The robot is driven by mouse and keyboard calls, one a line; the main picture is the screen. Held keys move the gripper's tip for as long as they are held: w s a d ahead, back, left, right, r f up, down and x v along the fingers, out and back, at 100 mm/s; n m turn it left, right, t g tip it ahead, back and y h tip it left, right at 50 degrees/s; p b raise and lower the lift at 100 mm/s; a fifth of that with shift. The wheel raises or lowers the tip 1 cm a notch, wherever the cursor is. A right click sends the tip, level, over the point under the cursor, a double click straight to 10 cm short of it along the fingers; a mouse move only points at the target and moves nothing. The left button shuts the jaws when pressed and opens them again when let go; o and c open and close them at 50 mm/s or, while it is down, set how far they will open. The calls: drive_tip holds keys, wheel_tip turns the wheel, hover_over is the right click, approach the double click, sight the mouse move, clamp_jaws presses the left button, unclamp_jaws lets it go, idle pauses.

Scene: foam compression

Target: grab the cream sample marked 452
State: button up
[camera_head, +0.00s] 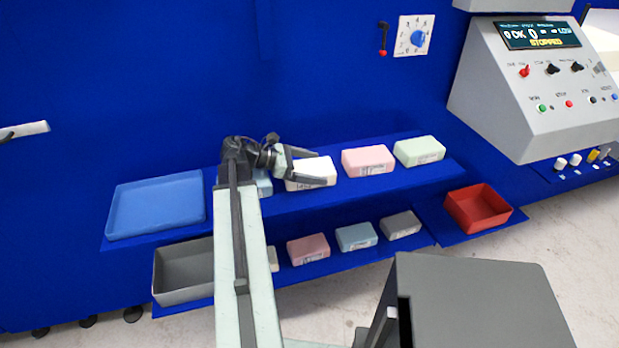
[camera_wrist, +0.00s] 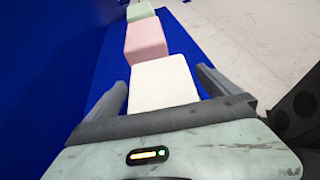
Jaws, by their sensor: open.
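A cream block (camera_head: 313,172) lies on the upper blue shelf, with a label on its front that is too small to read. My gripper (camera_head: 309,167) is open at its left end, with the fingers reaching along its two sides. In the wrist view the cream block (camera_wrist: 162,84) sits between the open fingers of my gripper (camera_wrist: 163,95), with some space visible on both sides. I cannot tell whether either finger touches it.
A pink block (camera_head: 368,160) and a green block (camera_head: 419,151) stand to the right on the shelf. A light blue block (camera_head: 263,183) is partly hidden behind my arm. A blue tray (camera_head: 156,205) is at left, a red bin (camera_head: 478,208) at right. Several blocks fill the lower shelf.

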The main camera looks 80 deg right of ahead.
drive_tip(key=c, duration=1.3)
drive_tip(key=shift+o, duration=0.2)
